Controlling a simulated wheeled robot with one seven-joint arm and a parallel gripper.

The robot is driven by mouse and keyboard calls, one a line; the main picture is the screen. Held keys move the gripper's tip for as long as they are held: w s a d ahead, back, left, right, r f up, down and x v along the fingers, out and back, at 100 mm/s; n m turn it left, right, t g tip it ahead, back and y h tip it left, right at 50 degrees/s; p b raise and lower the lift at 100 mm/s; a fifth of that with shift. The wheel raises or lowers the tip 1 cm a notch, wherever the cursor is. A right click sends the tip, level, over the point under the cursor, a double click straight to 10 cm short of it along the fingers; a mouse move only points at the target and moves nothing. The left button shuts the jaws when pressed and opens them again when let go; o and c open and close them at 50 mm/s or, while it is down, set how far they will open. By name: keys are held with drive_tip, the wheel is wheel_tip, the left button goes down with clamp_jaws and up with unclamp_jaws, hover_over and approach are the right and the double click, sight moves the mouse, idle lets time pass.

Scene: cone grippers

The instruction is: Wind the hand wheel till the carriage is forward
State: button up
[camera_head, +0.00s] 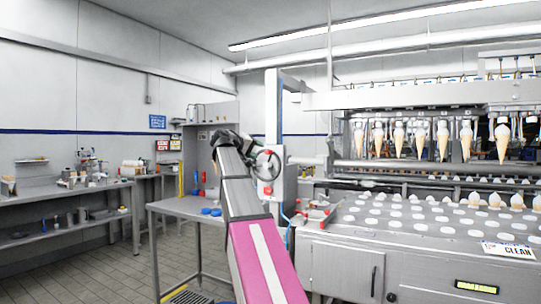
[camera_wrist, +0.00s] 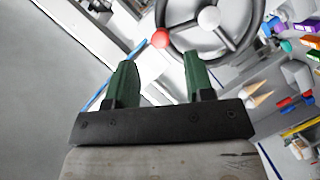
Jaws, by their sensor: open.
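The hand wheel (camera_head: 267,164) is a dark ring with light spokes, on the side of the machine's post in the head view. In the wrist view the hand wheel (camera_wrist: 209,18) shows at the top, partly cut off, with a grey hub and a red knob (camera_wrist: 160,39) on its rim. My gripper (camera_wrist: 158,78) has two green fingers, open with nothing between them, just short of the wheel's rim near the red knob. In the head view my arm reaches up to the wheel and the fingers are hard to make out. The carriage (camera_head: 420,97) is probably the overhead beam with cone grippers holding several cones.
A steel table (camera_head: 182,207) stands left of my arm with blue items on it. The machine's bed (camera_head: 420,215) has several rows of white round pockets. A workbench (camera_head: 65,188) lines the left wall. The floor at left is clear.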

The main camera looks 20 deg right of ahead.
sight(272, 154)
drive_tip(key=x, duration=0.8)
drive_tip(key=shift+w+d, duration=0.15)
drive_tip(key=shift+d, duration=0.15)
clamp_jaws()
